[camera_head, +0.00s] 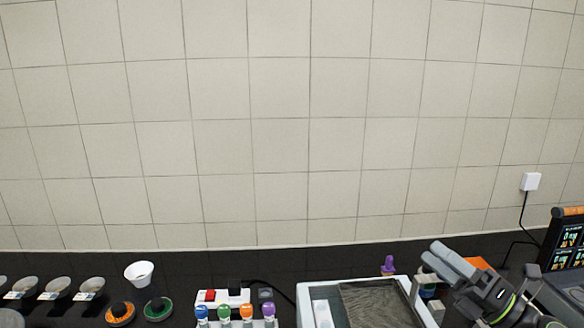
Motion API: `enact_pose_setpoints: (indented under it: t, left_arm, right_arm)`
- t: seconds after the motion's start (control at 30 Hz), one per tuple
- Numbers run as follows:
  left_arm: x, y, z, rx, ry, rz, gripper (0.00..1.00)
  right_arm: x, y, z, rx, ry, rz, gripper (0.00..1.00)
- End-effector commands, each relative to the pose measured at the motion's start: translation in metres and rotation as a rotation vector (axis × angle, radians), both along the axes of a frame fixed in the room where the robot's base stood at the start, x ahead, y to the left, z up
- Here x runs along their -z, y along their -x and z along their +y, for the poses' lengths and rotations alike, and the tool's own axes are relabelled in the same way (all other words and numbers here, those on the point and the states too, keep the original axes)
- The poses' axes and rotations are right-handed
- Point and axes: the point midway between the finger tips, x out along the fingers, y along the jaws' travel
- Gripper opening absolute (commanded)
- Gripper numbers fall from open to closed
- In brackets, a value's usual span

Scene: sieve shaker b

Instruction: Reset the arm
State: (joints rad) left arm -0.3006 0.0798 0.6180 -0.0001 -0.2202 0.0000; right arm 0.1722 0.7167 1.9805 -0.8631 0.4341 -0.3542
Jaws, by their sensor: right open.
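My right gripper (432,256) is at the lower right, over the dark bench. Its two grey fingers point up and left and stand apart, open, with nothing seen between them. They are to the right of a small purple-topped item (388,265) and partly cover a small container (428,290) behind them. An orange item (480,264) shows just behind the gripper. My left gripper is not in view.
A white-rimmed tray (303,304) with a dark panel lies left of my right gripper. Several coloured-top bottles (224,312), a switch box (222,296), a white cup (139,272) and grey bowls (58,285) stand further left. A screen device (566,245) is at the far right.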

Motion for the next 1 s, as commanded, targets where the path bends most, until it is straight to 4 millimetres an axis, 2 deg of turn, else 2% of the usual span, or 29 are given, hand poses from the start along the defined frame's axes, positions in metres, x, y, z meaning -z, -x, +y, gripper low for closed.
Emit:
enact_pose_setpoints:
  t: [0.17,0.27,0.47,0.57,0.7,0.83,1.0]
  left_arm:
    - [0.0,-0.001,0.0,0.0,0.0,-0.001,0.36]
    - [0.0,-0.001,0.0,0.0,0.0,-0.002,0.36]
    - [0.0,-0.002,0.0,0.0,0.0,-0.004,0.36]
    - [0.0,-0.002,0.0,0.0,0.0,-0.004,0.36]
    - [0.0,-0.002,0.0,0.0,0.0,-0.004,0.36]
    - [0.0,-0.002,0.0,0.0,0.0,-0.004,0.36]
    - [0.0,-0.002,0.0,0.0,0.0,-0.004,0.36]
  right_arm:
    - [0.024,0.004,-0.032,0.175,-0.384,0.183,0.63]
    - [0.047,0.01,-0.053,0.285,-0.589,0.301,0.63]
    - [0.117,0.037,-0.092,0.525,-0.974,0.566,0.63]
    - [0.159,0.061,-0.103,0.656,-1.152,0.712,0.63]
    - [0.219,0.107,-0.108,0.851,-1.377,0.926,0.63]
    - [0.268,0.16,-0.099,1.035,-1.553,1.127,0.63]
    - [0.307,0.224,-0.076,1.238,-1.702,1.35,0.63]
